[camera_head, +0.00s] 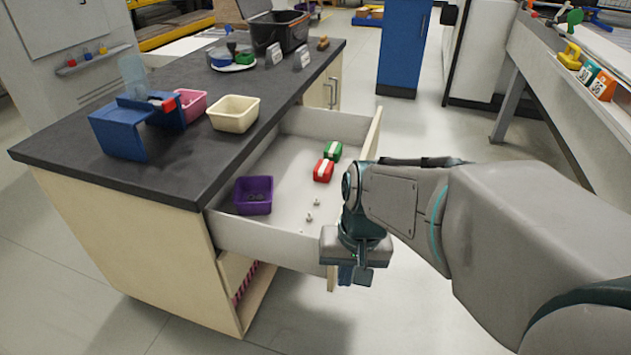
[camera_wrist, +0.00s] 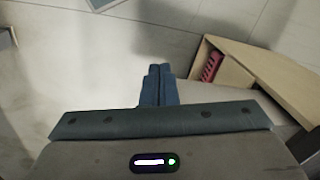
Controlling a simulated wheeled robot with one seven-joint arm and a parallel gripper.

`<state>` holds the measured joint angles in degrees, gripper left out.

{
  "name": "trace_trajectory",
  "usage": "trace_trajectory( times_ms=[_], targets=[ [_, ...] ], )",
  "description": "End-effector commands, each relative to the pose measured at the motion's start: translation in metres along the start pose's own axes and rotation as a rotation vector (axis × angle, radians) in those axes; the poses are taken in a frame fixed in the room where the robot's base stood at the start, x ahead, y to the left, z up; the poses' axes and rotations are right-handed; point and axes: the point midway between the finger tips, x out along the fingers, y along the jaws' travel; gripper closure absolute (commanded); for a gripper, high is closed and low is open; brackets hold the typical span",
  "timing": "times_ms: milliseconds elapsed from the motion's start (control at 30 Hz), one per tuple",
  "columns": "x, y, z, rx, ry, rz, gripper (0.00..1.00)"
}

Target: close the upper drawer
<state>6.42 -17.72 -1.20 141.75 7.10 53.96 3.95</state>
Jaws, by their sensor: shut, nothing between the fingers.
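The upper drawer (camera_head: 285,225) is pulled well out of the cabinet (camera_head: 140,245) under the dark worktop. Inside it are a purple bin (camera_head: 253,195), a red box (camera_head: 323,171), a green box (camera_head: 333,151) and a few small white pieces (camera_head: 309,217). My gripper (camera_head: 346,275) points down at the drawer's near front corner, by the outside of its front panel (camera_head: 372,140). In the wrist view my gripper's blue fingers (camera_wrist: 158,85) are together and empty. My arm hides part of the front panel, so I cannot tell whether the fingers touch it.
Below is an open lower compartment (camera_head: 242,285) with a red item, also visible in the wrist view (camera_wrist: 211,66). On the worktop (camera_head: 180,150) stand a cream bin (camera_head: 233,113), a pink bin (camera_head: 189,105) and a blue stand (camera_head: 118,133). A workbench (camera_head: 570,85) stands at right.

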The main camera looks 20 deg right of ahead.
Motion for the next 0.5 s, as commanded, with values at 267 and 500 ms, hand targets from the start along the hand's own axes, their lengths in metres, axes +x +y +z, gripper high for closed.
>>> trace_trajectory(
  times_ms=[267,500],
  targets=[
    [-0.007,0.052,-0.04,0.94,-0.242,-0.284,1.0],
    [-0.011,0.108,-0.073,1.57,-0.39,-0.529,1.0]
  ],
)
